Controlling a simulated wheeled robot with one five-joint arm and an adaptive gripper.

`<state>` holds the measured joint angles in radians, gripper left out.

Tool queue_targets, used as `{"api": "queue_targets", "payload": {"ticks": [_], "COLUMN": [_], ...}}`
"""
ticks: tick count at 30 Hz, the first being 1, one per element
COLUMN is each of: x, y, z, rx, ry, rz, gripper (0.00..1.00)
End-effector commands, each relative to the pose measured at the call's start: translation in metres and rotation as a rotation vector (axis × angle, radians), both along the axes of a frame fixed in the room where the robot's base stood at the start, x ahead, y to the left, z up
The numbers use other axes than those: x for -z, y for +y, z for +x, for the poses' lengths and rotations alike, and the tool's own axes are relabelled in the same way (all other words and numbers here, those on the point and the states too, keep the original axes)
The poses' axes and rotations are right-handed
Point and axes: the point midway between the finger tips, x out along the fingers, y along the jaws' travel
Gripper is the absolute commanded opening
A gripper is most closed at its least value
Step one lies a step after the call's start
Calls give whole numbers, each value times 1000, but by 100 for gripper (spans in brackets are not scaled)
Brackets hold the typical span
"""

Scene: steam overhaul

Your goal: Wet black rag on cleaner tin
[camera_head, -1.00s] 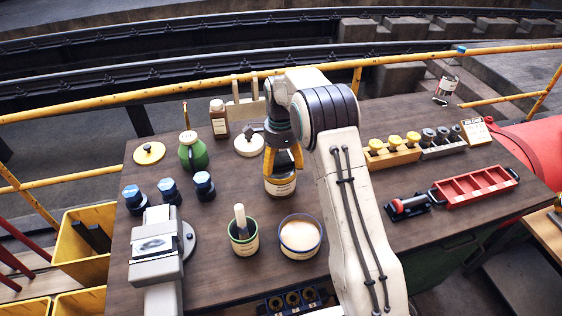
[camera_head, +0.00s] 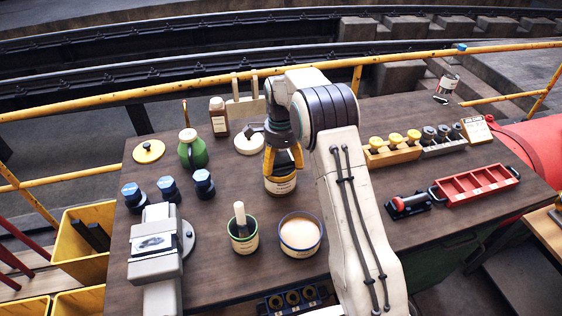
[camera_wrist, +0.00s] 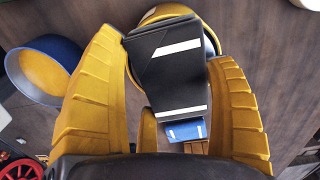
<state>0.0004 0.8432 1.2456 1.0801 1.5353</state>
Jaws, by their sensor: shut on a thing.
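My gripper (camera_head: 284,172) points down over a dark tin with a cream label (camera_head: 281,185) at the middle of the bench. Its yellow fingers hide part of the tin's top. In the wrist view my gripper (camera_wrist: 165,110) is shut on a folded black rag (camera_wrist: 168,70) with white stripes. The rag overlaps a round tin with a yellowish rim (camera_wrist: 152,15) behind it. I cannot tell whether rag and tin touch. The rag is not clearly visible in the head view. I cannot read the tin's label.
A blue-rimmed tub (camera_head: 300,236) and a green-rimmed pot with a brush (camera_head: 243,236) stand in front. A green bottle (camera_head: 193,150) and blue-capped parts are left; a red tray (camera_head: 476,185) is right. A small blue striped item (camera_wrist: 187,130) lies below the rag.

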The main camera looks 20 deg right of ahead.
Motion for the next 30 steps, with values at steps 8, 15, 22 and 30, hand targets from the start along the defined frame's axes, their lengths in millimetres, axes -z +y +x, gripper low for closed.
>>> {"api": "queue_targets", "payload": {"ticks": [8,15,22,30], "x": [1,-4,-20,-39], "y": [0,0,0,0], "z": [-1,-1,0,0], "rx": [0,0,0,0], "ry": [3,3,1,0], "rz": [0,0,0,0], "gripper": [54,54,54,54]}}
